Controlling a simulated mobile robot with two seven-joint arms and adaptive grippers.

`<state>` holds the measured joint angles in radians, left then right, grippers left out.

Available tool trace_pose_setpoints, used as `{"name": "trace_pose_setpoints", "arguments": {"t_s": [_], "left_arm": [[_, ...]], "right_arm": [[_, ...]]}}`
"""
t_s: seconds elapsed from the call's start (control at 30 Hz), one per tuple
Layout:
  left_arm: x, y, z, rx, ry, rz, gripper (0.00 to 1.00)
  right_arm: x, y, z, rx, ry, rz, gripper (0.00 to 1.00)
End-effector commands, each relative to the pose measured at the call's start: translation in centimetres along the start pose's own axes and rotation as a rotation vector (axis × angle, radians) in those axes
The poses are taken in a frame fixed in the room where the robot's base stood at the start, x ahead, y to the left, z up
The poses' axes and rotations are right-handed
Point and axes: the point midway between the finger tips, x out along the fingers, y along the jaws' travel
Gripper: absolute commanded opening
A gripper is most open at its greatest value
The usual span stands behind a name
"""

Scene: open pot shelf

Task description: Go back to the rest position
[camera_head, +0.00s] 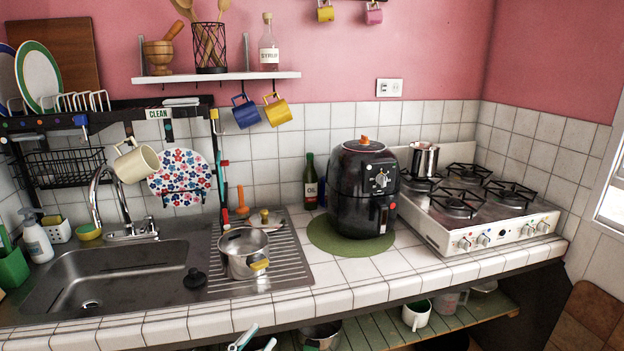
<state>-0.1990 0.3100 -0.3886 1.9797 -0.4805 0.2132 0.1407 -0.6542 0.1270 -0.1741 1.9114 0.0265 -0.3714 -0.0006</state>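My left gripper (256,341) shows only at the bottom edge, left of centre. Its two pale-tipped fingers stand apart with nothing seen between them, and the rest of it is cut off by the frame. It is below the counter's front edge, in front of the open lower shelf (379,329). A steel pot (321,334) is on that shelf just right of the gripper, partly cut off. Another steel pot (243,254) with a yellow handle stands on the drainboard, apart from the gripper. My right gripper does not show.
The tiled counter edge (400,289) overhangs the shelf. A white mug (416,315) stands on the shelf further right. Above are the sink (110,279), a black air fryer (363,190) on a green mat and a gas stove (480,212). The counter's front strip is clear.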

Motion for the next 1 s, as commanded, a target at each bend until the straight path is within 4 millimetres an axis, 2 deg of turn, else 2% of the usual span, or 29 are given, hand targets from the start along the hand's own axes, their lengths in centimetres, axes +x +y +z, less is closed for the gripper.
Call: {"name": "trace_pose_setpoints", "arguments": {"t_s": [0.03,0.1,0.17,0.2,0.3,0.4,0.5,0.6,0.73,1.0], "left_arm": [[-2.1,0.5,3.6,-0.049,-0.115,-0.037,0.21],[-5.2,1.2,8.0,-0.102,-0.265,-0.074,0.21],[-8.2,2.1,11.4,-0.143,-0.389,-0.096,0.21],[-10.4,2.9,13.4,-0.171,-0.467,-0.107,0.21],[-15.8,5.1,17.6,-0.234,-0.649,-0.121,0.21],[-20.7,7.3,20.3,-0.287,-0.793,-0.123,0.21],[-24.2,9.0,21.8,-0.325,-0.891,-0.119,0.21],[-26.3,10.0,22.5,-0.346,-0.945,-0.114,0.21],[-27.1,10.4,22.8,-0.354,-0.967,-0.112,0.21],[-27.0,10.4,22.8,-0.353,-0.965,-0.112,0.21]], "right_arm": [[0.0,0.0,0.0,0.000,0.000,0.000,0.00],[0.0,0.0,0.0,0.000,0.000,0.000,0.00],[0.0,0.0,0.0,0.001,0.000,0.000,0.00],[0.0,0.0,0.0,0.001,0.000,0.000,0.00],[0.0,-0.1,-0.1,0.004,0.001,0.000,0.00],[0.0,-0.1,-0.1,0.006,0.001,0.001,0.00],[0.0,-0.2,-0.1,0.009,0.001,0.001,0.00],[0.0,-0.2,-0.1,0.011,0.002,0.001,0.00],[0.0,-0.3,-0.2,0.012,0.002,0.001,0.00],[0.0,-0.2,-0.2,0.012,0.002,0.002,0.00]]}}
